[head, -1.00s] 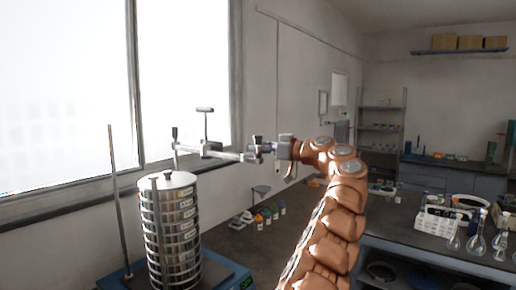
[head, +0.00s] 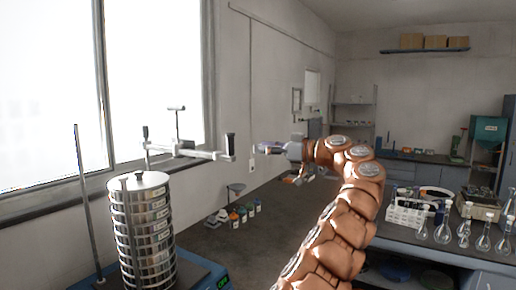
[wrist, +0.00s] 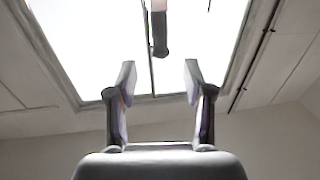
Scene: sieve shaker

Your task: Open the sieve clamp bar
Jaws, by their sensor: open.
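The sieve clamp bar (head: 195,152) is a pale metal bar above the right side of the sieve stack (head: 145,230). It carries a T-shaped handle (head: 177,122), a black knob at its left end and an upright black grip (head: 230,147) at its right end. It extends right, past the stack, and is apart from the thin left rod (head: 88,205). My gripper (head: 265,149) is open and empty, a short gap right of the grip. In the wrist view the dark grip (wrist: 160,35) shows ahead, between and beyond my open fingers (wrist: 160,85).
The stack stands on a blue shaker base (head: 205,272). A window wall is behind it. A bench (head: 430,242) with flasks and a white rack (head: 408,214) is at right. Air around my gripper is clear.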

